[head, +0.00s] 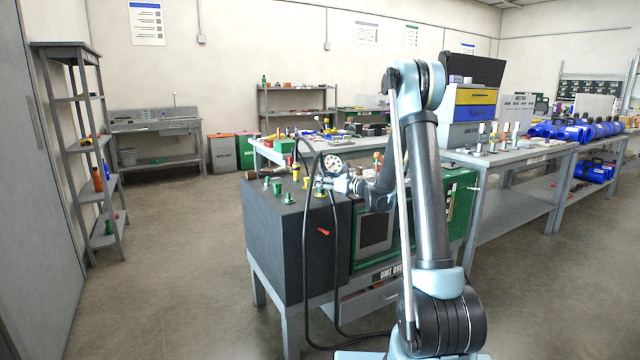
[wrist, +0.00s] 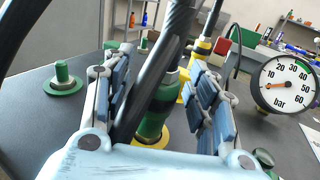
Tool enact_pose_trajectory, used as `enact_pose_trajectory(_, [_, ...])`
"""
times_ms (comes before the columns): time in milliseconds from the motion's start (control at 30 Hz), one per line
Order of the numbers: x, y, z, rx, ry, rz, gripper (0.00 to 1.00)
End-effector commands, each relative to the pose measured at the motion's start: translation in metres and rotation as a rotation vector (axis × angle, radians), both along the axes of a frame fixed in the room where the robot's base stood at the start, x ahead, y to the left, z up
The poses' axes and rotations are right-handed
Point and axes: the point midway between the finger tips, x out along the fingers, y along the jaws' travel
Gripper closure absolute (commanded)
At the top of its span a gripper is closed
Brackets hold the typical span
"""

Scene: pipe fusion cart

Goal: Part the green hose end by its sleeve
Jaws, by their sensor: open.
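The green hose end (wrist: 152,122) stands on the dark cart top in the wrist view, with a yellow ring at its base. A black hose (wrist: 165,65) rises from it. My gripper (wrist: 160,88) is open, its blue-padded fingers on either side of the hose end; I see gaps at both sides. The sleeve is partly hidden by my gripper's body, and I cannot tell its edges. In the head view my gripper (head: 326,184) is low over the cart top (head: 262,200), and the hose end is largely hidden there.
A pressure gauge (wrist: 287,84) stands close on the right. A yellow fitting (wrist: 203,46) with its own hose is just behind. A green stub (wrist: 63,76) stands on the left with bare cart top around it. Hoses loop down the cart's front.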

Motion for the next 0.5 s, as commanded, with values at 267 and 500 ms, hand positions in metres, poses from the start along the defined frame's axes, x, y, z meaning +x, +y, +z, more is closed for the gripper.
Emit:
enact_pose_trajectory(267, [-0.0001,0.0,-0.0001,0.0,0.0,0.0,0.9])
enact_pose_trajectory(500, [-0.0005,0.0002,0.0009,0.0,0.0,0.001,1.0])
